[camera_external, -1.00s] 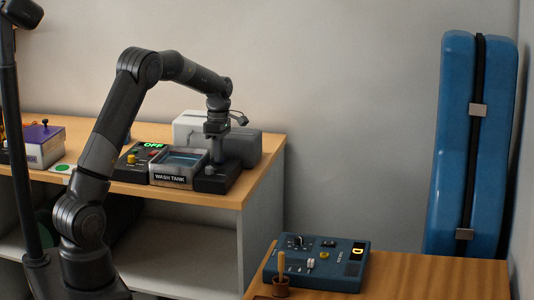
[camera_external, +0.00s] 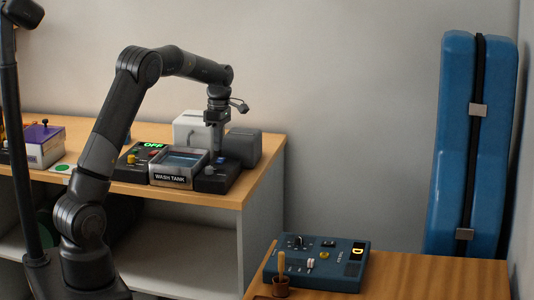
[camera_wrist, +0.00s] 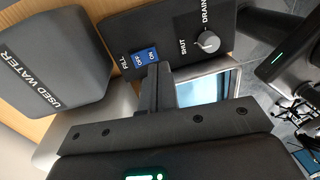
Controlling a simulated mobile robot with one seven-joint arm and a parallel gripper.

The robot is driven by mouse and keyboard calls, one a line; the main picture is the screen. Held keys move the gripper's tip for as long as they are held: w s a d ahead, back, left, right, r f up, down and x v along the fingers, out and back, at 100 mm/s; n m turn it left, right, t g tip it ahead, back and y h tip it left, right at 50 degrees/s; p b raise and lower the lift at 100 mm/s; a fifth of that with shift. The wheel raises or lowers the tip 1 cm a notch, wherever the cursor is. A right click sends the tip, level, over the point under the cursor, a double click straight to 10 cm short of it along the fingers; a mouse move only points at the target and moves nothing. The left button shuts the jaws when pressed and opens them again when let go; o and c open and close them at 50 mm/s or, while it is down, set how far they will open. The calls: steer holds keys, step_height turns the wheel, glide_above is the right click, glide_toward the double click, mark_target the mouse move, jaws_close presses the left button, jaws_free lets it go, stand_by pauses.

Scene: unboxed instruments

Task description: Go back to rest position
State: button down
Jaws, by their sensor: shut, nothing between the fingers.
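My gripper (camera_external: 216,153) is shut and empty, pointing down just above the black control box (camera_external: 218,176) at the right end of the wash tank (camera_external: 179,162). In the wrist view my gripper's fingers (camera_wrist: 157,72) are together beside the blue fill switch (camera_wrist: 145,57), marked ON and OFF. The grey drain knob (camera_wrist: 208,41), with SHUT and DRAIN labels, is to the right of the switch. I cannot tell whether the fingertips touch the box.
A dark grey used-water container (camera_wrist: 52,62) and a pale container (camera_external: 187,127) stand behind the box. A panel with a lit green OFF sign (camera_external: 153,146) is left of the tank. A teal device (camera_external: 316,262) sits on the lower table.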

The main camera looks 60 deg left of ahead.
step_height(320, 180, up, 9)
steer(key=s+d+r+m+t, duration=0.2)
steer(key=s+d+r+m, duration=0.45)
steer(key=d, duration=0.35)
steer(key=s+d+f+m+t, duration=0.2)
steer(key=s+d+m, duration=0.6)
steer(key=s+m, duration=0.2)
steer(key=s+d+f+m+t+y, duration=0.1)
steer(key=s+d+f+m+t, duration=0.1)
steer(key=s+d+m, duration=0.6)
steer(key=s+f+m, duration=0.1)
steer(key=s+m, duration=0.1)
steer(key=s, duration=0.3)
steer(key=shift+s+d+f+t, duration=0.15)
steer(key=shift+f+t, duration=0.1)
steer(key=shift+t, duration=0.15)
steer(key=shift+m, duration=0.25)
